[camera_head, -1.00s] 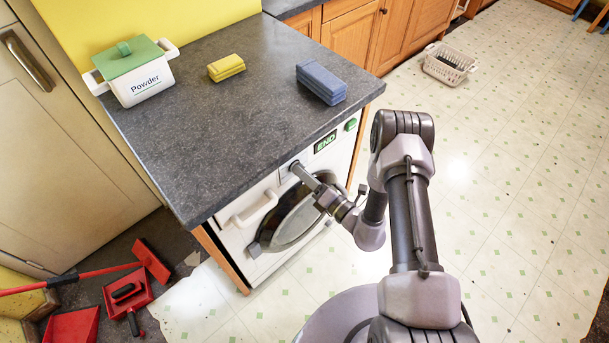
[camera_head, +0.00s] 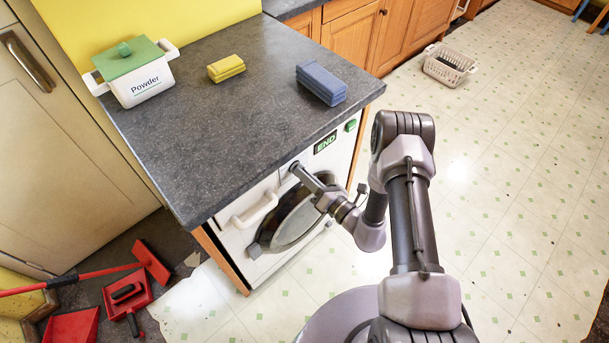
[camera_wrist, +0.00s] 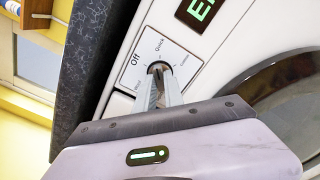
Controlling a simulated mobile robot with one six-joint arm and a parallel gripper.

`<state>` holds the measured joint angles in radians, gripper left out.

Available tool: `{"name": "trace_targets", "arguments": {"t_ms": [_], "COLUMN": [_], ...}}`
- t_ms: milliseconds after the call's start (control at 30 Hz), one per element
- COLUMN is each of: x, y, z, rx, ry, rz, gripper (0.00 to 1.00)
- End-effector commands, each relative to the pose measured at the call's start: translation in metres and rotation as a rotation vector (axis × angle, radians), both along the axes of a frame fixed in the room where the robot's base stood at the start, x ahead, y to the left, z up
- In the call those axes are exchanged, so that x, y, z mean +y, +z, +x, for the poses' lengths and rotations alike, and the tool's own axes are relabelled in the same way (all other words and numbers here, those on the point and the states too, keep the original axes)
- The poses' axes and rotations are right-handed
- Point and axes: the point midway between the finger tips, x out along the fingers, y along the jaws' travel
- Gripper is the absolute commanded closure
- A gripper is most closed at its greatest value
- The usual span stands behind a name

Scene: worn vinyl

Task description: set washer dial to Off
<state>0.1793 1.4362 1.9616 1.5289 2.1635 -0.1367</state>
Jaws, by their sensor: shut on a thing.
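The washer (camera_head: 240,240) stands under the dark worktop, its front facing the floor area on the right. Its dial (camera_wrist: 158,66) shows in the wrist view as a dark knob on a white plate, with "Off" printed at its upper left, "Quick" above and more labels around it. My gripper (camera_wrist: 161,80) is shut on the dial, its two fingers either side of the knob. In the head view my gripper (camera_head: 298,169) reaches the upper washer front just below the worktop edge and hides the dial. I cannot tell which label the dial points to.
A lit "END" display (camera_head: 325,142) and a green button (camera_head: 351,125) are right of the dial. The drawer handle (camera_head: 255,209) and round door (camera_head: 290,222) lie below.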

Motion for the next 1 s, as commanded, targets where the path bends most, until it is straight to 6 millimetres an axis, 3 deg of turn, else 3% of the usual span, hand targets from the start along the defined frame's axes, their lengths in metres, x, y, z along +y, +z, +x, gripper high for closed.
{"name": "trace_targets", "arguments": {"t_ms": [600, 1000], "x": [-0.0003, -0.0005], "y": [-0.0003, -0.0002], "z": [0.0003, 0.0004], "rx": [-0.34, -0.469], "ry": [0.0, 0.0], "rz": [-0.436, -0.601], "gripper": [1.0, 1.0]}}
